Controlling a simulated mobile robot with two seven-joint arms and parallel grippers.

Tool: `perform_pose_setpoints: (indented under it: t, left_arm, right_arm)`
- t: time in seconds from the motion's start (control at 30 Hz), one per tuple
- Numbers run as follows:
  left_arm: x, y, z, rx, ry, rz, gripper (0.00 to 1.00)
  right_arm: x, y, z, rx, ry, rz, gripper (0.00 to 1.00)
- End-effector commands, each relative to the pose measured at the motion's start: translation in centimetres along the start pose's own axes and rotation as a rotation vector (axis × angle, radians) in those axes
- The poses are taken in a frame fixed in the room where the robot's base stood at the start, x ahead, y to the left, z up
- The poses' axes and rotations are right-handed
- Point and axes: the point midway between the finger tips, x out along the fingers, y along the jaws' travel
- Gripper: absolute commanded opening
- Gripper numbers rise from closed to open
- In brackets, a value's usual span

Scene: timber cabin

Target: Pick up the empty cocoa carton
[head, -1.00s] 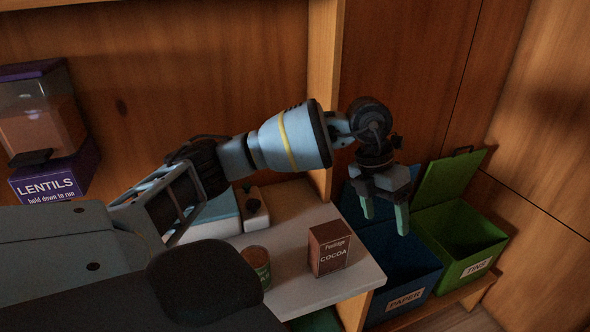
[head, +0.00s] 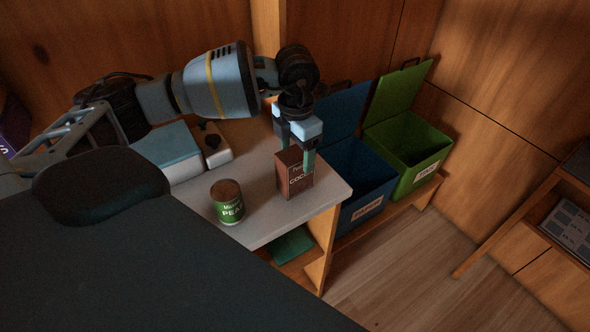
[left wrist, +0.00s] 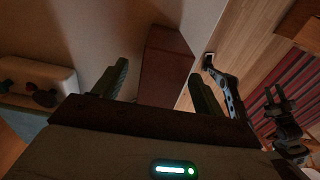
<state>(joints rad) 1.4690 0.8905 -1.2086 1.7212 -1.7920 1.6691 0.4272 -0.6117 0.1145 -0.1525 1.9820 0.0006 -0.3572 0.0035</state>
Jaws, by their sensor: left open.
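The cocoa carton (head: 295,184), a brown box with pale lettering, stands upright near the right end of the white shelf top (head: 262,229). My left gripper (head: 297,156) is open and points down over it. One finger shows in front of the carton's upper right side, the other at its upper left. In the left wrist view the carton (left wrist: 165,66) lies between the spread fingertips, nearer the right one. I cannot tell whether either finger touches it.
A green-labelled tin (head: 228,205) stands left of the carton. Right of the shelf are a blue paper bin (head: 365,188) and a green tins bin (head: 415,158), lids raised.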

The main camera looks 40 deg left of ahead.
Motion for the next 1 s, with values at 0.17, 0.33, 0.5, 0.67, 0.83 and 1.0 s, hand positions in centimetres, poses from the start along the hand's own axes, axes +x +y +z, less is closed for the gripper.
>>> perform_pose_setpoints:
  t: [0.17, 0.33, 0.5, 0.67, 0.83, 1.0]
  left_arm:
    - [1.6, -0.1, -0.3, -0.001, 0.001, 0.0, 0.71]
    - [4.0, -0.2, -0.4, -0.002, 0.001, -0.001, 0.71]
    - [5.1, -0.2, -0.4, -0.001, -0.001, 0.0, 0.71]
    - [5.1, -0.2, -0.4, -0.001, -0.001, 0.0, 0.71]
    - [5.1, -0.3, -0.4, -0.001, -0.001, 0.0, 0.55]
    - [5.1, -0.3, -0.4, -0.001, -0.001, 0.0, 0.33]
  right_arm:
    - [-0.1, 0.0, -0.6, -0.002, 0.01, 0.001, 0.36]
    - [-0.1, 0.1, -0.8, -0.002, 0.014, 0.001, 0.36]
    - [-0.1, 0.1, -0.7, -0.002, 0.013, 0.001, 0.36]
    - [-0.1, 0.1, -0.7, -0.002, 0.013, 0.001, 0.36]
    - [-0.1, 0.1, -0.7, -0.002, 0.012, 0.001, 0.36]
    - [-0.2, 0.1, -0.7, -0.002, 0.012, 0.001, 0.36]
